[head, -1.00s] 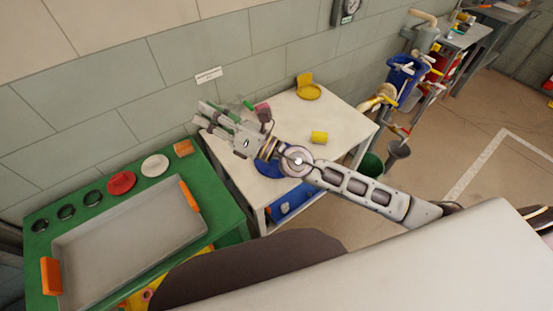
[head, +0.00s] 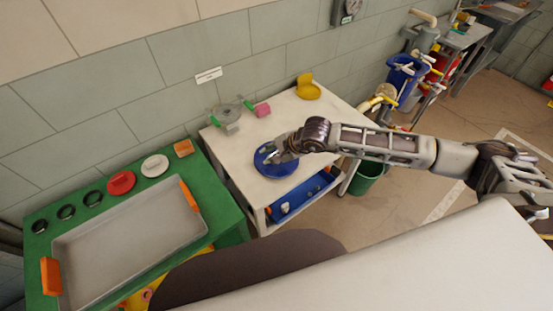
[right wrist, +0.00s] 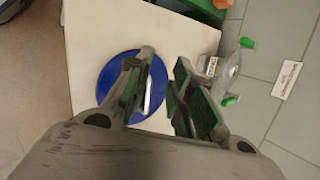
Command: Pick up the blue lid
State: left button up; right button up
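The blue lid (head: 274,172) lies flat on the pale worktable near its front left part, a round disc partly covered by my right gripper. My right gripper (head: 277,156) is over the lid, with its arm coming in from the right. In the right wrist view the blue lid (right wrist: 113,76) lies behind the left finger, with a pale, thin handle-like strip beside that finger. There my right gripper (right wrist: 165,88) has its two fingers apart, with nothing clearly held between them. My left gripper is in no view.
A clear vessel with green handles (head: 229,114) and a pink block (head: 263,110) stand near the wall. A yellow object (head: 308,87) is at the table's back. A green bench (head: 225,205) with a grey tray (head: 130,255) stands left. A blue bin (head: 290,207) sits below the tabletop.

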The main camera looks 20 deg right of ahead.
jog(key=w+d+h, duration=0.2)
jog(key=d+h, duration=0.1)
jog(key=d, duration=0.4)
jog(key=shift+w+d+f+n+t, duration=0.2)
jog(key=shift+d+f+n+t, duration=0.1)
jog(key=shift+f+n, duration=0.1)
jog(key=shift+a+f, duration=0.1)
jog(key=shift+p+x, duration=0.45)
jog(key=shift+x, duration=3.8)
jog(key=shift+p+x, duration=0.45)
jog(key=shift+x, duration=2.15)
jog(key=shift+a, duration=0.1)
